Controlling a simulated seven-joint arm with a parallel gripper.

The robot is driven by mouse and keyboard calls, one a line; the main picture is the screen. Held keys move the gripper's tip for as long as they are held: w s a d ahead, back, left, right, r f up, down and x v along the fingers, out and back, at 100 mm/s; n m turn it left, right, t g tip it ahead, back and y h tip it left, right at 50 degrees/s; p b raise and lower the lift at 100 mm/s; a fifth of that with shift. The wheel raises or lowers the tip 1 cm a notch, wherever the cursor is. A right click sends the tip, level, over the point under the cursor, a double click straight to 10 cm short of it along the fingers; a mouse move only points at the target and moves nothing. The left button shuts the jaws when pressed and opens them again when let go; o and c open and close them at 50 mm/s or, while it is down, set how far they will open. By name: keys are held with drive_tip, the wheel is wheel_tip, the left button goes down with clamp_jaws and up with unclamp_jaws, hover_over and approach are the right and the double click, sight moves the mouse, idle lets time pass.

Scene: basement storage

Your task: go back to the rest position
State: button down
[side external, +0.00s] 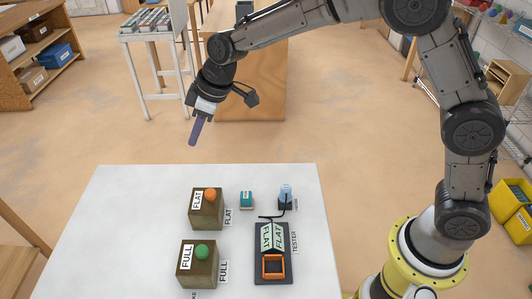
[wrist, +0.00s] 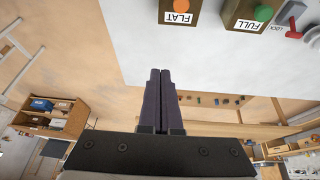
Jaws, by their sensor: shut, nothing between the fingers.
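My gripper (side external: 194,138) is raised in the air above and beyond the far edge of the white table (side external: 120,225). Its two dark fingers are shut together with nothing between them, as the wrist view (wrist: 161,75) also shows. It is apart from everything on the table. My arm reaches out from its yellow base at the right.
On the table stand a FLAT box (side external: 206,216) with an orange knob, a FULL box (side external: 197,268) with a green knob, a small teal-and-white item (side external: 246,200), a clear bluish item (side external: 286,196) and a black tester (side external: 287,265). The table's left part is clear.

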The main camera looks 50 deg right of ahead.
drive_tip(key=s+d+r+m+t+h, duration=0.1)
drive_tip(key=s+d+r+m+t, duration=0.2)
drive_tip(key=s+d+r, duration=1.25)
drive_tip(key=s+d+f+m+h, duration=0.1)
drive_tip(key=s+f, duration=0.3)
drive_tip(key=s, duration=0.5)
drive_tip(key=s+d+f+m+g+h, duration=0.1)
drive_tip(key=s+d+f+m, duration=0.3)
drive_tip(key=s, duration=0.5)
drive_tip(key=shift+s+f, duration=0.25)
